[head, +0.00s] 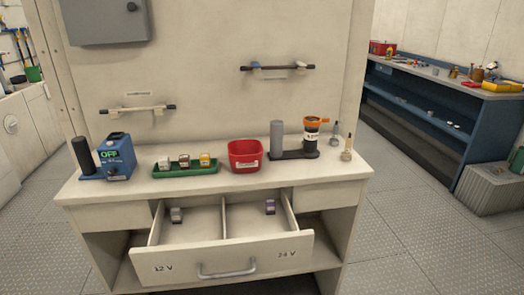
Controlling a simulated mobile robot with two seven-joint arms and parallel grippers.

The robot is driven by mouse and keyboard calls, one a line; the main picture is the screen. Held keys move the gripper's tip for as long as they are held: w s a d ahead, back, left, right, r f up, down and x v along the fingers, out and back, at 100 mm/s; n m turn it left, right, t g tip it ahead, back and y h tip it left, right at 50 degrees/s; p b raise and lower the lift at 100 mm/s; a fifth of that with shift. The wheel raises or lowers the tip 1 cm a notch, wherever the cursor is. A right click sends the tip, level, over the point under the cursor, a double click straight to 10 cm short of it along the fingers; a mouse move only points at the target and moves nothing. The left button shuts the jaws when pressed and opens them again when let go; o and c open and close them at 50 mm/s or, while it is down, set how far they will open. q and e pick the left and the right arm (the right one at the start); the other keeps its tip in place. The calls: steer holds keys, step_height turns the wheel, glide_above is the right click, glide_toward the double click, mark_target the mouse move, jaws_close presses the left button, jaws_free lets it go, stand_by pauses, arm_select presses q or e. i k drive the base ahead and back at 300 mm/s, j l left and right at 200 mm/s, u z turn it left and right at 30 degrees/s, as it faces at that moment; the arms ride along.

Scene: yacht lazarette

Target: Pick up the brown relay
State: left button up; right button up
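A green tray (185,170) on the cream workbench holds three small relay-like blocks in a row. The left block (164,162) looks pale with a brownish top, the middle block (184,160) looks brownish, and the right block (204,160) looks yellow. They are too small for me to tell surely which is the brown relay. The open drawer (222,256) below is labelled 12 V on the left and 24 V on the right. Neither gripper shows.
A blue device (118,158) reading OFF stands left of the tray. A red bin (245,156), a grey cylinder (277,140), an orange-topped black container (311,135) and two small bottles stand to the right. The drawer juts out in front.

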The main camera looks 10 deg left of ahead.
mark_target(184, 159)
steer(key=k+j, duration=0.75)
steer(key=k, duration=0.1)
